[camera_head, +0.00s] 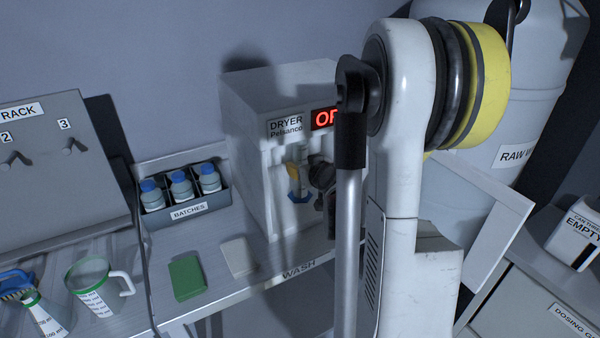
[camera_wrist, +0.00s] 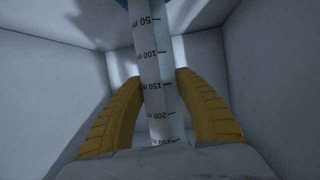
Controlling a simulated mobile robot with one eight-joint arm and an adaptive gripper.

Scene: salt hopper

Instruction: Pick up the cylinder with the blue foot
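The cylinder with the blue foot (camera_head: 301,196) stands about upright inside the dryer (camera_head: 246,150) in the head view, partly covered by my gripper (camera_head: 297,173). In the wrist view the clear, graduated cylinder (camera_wrist: 152,60) runs between the two yellow fingers of my gripper (camera_wrist: 159,80), with a bit of blue foot at the top edge. The fingertips lie close against both sides of it, with no clear gap. I cannot tell whether the foot touches the dryer floor.
The dryer walls (camera_wrist: 262,80) stand close around my gripper.

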